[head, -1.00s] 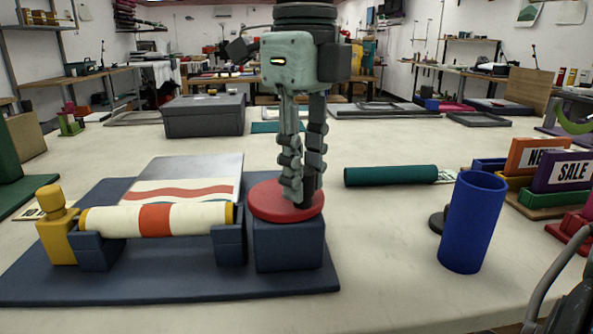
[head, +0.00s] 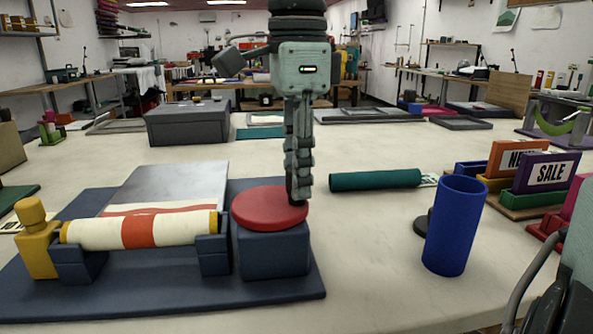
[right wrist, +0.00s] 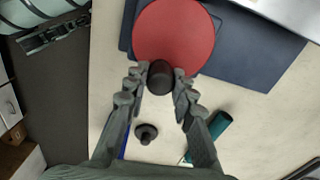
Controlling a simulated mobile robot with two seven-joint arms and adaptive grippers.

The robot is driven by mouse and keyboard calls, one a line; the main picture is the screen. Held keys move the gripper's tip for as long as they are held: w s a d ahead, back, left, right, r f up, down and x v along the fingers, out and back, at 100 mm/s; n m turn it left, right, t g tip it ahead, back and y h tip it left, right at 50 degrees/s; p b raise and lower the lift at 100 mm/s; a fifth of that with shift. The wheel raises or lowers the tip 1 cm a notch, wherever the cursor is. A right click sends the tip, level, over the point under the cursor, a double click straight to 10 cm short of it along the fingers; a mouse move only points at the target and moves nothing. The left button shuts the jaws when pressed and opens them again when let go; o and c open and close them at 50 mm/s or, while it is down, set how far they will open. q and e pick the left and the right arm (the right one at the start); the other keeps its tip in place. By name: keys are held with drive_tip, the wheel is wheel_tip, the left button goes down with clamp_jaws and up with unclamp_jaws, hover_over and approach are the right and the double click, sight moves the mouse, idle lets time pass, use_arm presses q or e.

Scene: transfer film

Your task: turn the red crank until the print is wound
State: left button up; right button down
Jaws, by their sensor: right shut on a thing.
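The red crank (head: 262,207) is a round disc on top of a dark blue block (head: 272,252), with a short dark knob near its right edge. The knob (right wrist: 160,77) shows between the fingers in the right wrist view. My right gripper (head: 296,190) points down and is shut on this knob. Left of the block, a cream and red print (head: 100,233) is wrapped around a roller between dark blue supports. A strip of it still lies on the grey plate (head: 178,183) behind the roller. My left gripper is not in view.
A yellow post (head: 37,243) stands at the roller's left end. Right of the crank are a teal roll (head: 375,180), an upright blue cylinder (head: 455,226) and colourful sign stands (head: 541,173). A grey box (head: 188,122) sits behind. The table's front centre is clear.

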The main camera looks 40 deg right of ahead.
drive_tip(key=shift+w+d+n, duration=0.15)
drive_tip(key=shift+w+n, duration=0.05)
drive_tip(key=shift+n, duration=0.4)
drive_tip(key=c, duration=1.3)
unclamp_jaws()
drive_tip(key=shift+o, duration=0.2)
wheel_tip(320, 180, up, 12)
